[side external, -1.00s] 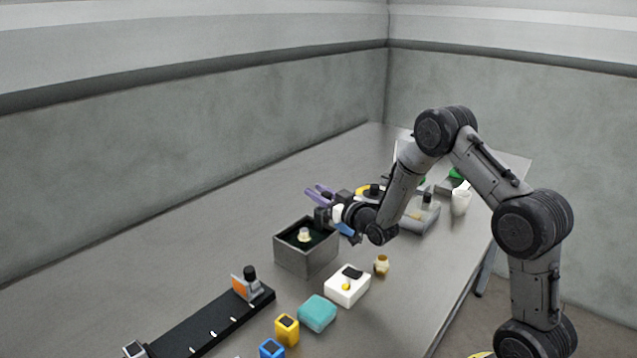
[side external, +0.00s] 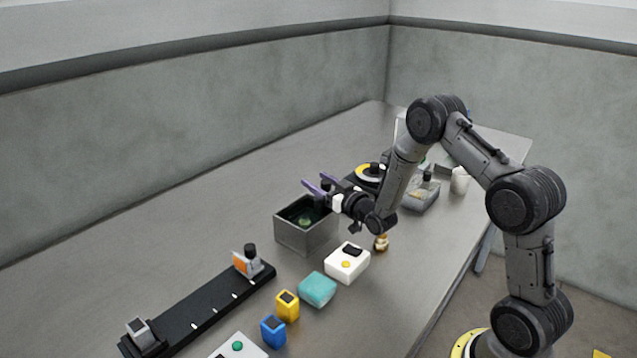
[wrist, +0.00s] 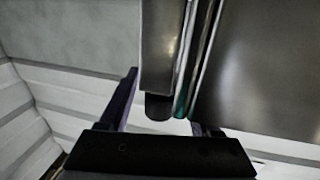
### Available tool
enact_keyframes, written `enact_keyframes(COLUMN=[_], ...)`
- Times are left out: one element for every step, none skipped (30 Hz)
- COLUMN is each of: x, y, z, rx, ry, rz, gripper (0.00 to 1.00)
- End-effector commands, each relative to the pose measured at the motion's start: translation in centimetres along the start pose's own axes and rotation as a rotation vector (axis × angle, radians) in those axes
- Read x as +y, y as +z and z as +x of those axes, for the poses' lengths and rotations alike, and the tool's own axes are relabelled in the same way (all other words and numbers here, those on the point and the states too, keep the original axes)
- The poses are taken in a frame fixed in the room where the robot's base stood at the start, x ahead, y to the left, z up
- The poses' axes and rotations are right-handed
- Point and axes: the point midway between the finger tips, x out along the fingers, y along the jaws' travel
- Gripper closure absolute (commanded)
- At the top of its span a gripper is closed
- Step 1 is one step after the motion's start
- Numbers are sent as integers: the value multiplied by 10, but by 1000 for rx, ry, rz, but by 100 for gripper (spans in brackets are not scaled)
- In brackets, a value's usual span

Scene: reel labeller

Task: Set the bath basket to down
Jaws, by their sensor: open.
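The bath (side external: 291,238) is a grey open box with dark green inside, left of centre in the side view. A small rounded piece (side external: 305,221) shows low inside it, tinted green. My gripper (side external: 315,180) is at the bath's far right rim, its purple fingers spread. A black knob (side external: 326,186) shows between the fingers; whether they touch it I cannot tell. In the wrist view a dark rounded end (wrist: 157,107) lies between the purple fingers, beside a grey wall with a narrow green strip. The rest of the basket is hidden.
A white box (side external: 347,263) with a yellow button, a small brass-coloured piece (side external: 381,243) and a teal block (side external: 317,290) stand in front. A black rail (side external: 205,312) lies at the lower left. The table's back left is clear.

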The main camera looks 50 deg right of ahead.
Motion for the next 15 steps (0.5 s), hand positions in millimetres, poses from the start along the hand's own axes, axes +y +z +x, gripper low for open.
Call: enact_keyframes(x=[0,0,0,1,1,1,0,1,1,1,1,1,1,1,1], y=[0,0,0,-1,0,0,0,0,0,0,0,0,0,0,0], z=[-3,-5,-9,-13,-17,-24,-30,-36,-45,-52,-59,-68,-75,-81,-90], rx=[-1,0,0,0,-1,-1,-1,-2,-2,-3,-2,-3,-2,-3,-2], ry=[0,1,1,1,1,1,1,2,2,2,2,2,2,2,2], rz=[0,0,0,0,0,0,1,1,1,1,1,0,0,0,0], gripper=[36,36,36,36,36,36,36,36,36,36,36,36,36,36,36])
